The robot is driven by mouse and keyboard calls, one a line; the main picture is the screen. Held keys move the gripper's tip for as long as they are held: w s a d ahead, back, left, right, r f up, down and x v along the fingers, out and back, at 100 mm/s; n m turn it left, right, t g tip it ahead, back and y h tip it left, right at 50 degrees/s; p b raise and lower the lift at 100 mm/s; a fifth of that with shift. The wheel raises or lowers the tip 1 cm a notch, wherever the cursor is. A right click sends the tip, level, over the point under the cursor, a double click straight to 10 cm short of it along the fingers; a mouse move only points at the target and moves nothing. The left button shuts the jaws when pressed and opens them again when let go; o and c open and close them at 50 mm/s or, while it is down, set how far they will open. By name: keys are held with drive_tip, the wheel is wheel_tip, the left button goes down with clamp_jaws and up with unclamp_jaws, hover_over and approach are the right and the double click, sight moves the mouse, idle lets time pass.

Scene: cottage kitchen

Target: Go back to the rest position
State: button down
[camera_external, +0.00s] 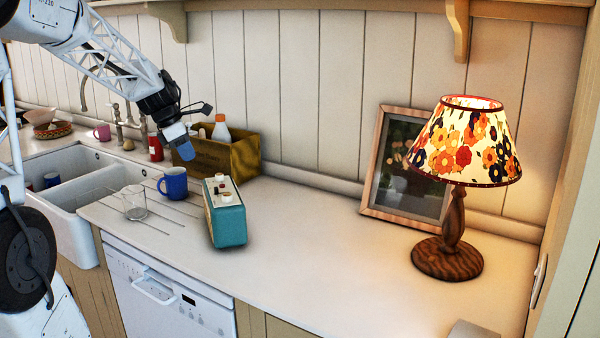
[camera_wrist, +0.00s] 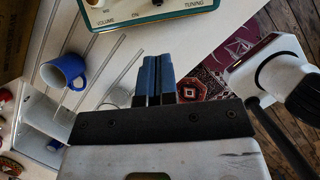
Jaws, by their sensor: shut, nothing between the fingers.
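My gripper (camera_external: 181,146) hangs above the counter (camera_external: 310,240), near the wooden box and the blue mug. Its blue fingers are together and empty. In the wrist view the fingers (camera_wrist: 157,78) point toward the top of the picture, side by side, with nothing held. A teal radio (camera_external: 227,222) with a pale control panel stands on the counter, to the right of and below my gripper in the external view. The radio also shows at the top of the wrist view (camera_wrist: 150,12). The blue mug (camera_external: 174,184) stands on the drainer left of the radio.
A lit floral lamp (camera_external: 461,150) and a picture frame (camera_external: 372,190) stand at right. A wooden box (camera_external: 241,152) with bottles is against the wall. A clear glass (camera_external: 134,203) stands by the white sink (camera_external: 72,215). The counter between radio and lamp is clear.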

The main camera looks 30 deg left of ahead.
drive_tip(key=s+d+f+m+y, duration=0.2)
drive_tip(key=s+d+f+m, duration=0.1)
drive_tip(key=s+d+m, duration=1.9)
drive_tip(key=s+m, duration=0.1)
drive_tip(key=m, duration=0.5)
drive_tip(key=shift+f+g+y, duration=0.15)
drive_tip(key=shift+g+y, duration=0.25)
